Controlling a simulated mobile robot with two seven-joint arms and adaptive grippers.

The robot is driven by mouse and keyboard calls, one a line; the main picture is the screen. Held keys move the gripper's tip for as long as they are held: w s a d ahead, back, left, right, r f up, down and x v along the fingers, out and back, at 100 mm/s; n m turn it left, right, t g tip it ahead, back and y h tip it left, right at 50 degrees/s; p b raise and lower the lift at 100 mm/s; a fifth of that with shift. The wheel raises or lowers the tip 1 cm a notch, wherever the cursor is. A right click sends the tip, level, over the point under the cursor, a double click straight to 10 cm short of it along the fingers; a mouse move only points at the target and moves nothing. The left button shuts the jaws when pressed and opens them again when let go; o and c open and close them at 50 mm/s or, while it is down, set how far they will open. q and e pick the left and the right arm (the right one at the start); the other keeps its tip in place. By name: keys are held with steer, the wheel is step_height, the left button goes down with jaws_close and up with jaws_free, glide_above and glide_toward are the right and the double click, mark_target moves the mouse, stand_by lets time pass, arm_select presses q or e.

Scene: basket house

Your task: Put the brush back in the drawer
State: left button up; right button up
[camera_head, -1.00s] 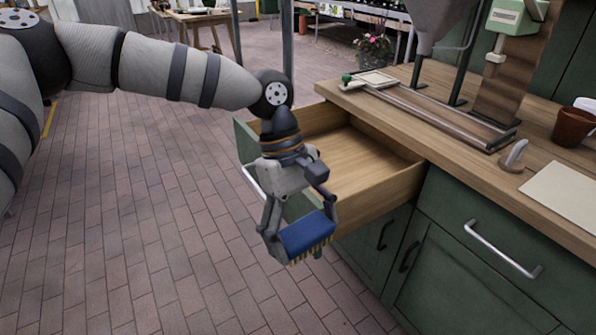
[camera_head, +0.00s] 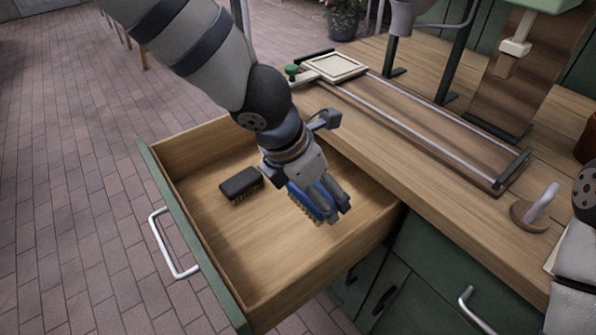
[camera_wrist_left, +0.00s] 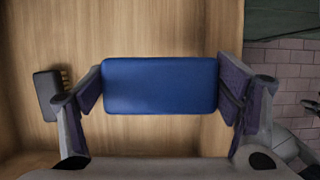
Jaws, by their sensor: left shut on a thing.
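The blue brush (camera_head: 304,204) with pale bristles is between the fingers of my left gripper (camera_head: 324,199), which is shut on it. In the left wrist view the blue brush (camera_wrist_left: 160,86) spans both fingertips, one at each end. It is over the inside of the open drawer (camera_head: 262,283); I cannot tell whether its bristles touch the drawer floor. A black brush (camera_head: 241,184) lies in the drawer to the left of the gripper, and it also shows in the left wrist view (camera_wrist_left: 46,94). Part of my right arm shows at the right edge; its gripper is out of view.
The drawer's silver handle (camera_head: 172,246) and green front face the left. The wooden worktop (camera_head: 425,190) stands beside the drawer, with a railed wooden board (camera_head: 420,118) and a round-based hook (camera_head: 530,215) on it. The drawer floor around the black brush is bare.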

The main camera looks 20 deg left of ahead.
arm_select(q)
steer(key=w+a+f+b, duration=0.1)
steer(key=w+a+f, duration=0.1)
steer(key=w+f, duration=0.1)
steer(key=w+a+f+b, duration=0.1)
steer(key=w+a+f, duration=0.2)
steer(key=w, duration=0.1)
steer(key=w+a+f+b, duration=0.1)
steer(key=w+a+f, duration=0.1)
steer(key=w+f, duration=0.1)
steer(key=shift+w+a+f, duration=0.25)
steer(key=shift+f, duration=0.05)
steer(key=f, duration=0.3)
steer(key=shift+w+a+f, duration=0.15)
steer(key=shift+w+f, duration=0.1)
steer(key=shift+r, duration=0.1)
arm_select(e)
steer(key=s+f+g, duration=0.1)
steer(key=s+f, duration=0.3)
steer(key=shift+s+g, duration=0.35)
steer(key=shift+g, duration=0.05)
steer(key=shift+f, duration=0.1)
arm_select(q)
steer(key=o, duration=1.2)
steer(key=shift+o, duration=0.2)
